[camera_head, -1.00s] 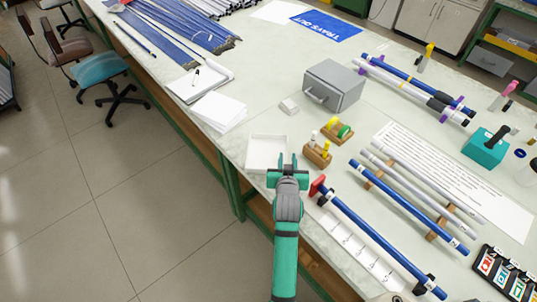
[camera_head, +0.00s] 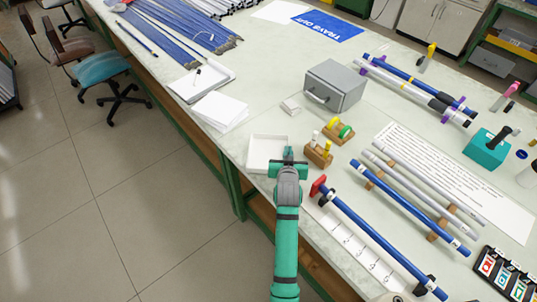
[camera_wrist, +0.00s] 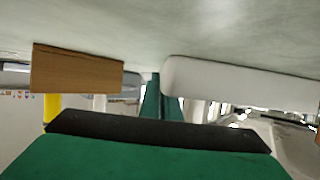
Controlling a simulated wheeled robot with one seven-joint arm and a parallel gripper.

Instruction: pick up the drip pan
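The drip pan, a shallow white square tray (camera_head: 256,155), sits on the bench left of the small wooden peg block. My gripper (camera_head: 288,155) is at the pan's right side, its fingers close together at that wall. In the wrist view, which shows the bench at the top, the pan's white wall (camera_wrist: 240,85) fills the right. The green fingers (camera_wrist: 161,98) meet at the wall's left end, one outside it and one partly hidden behind it. They look shut on the wall; the exact contact is hard to see. The pan appears flat on the bench.
The wooden peg block (camera_head: 319,155), also in the wrist view (camera_wrist: 78,70), stands close right of my gripper. A blue rod with a red end (camera_head: 370,235) lies to the right. A grey box (camera_head: 335,86) stands behind. The bench's front edge is near.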

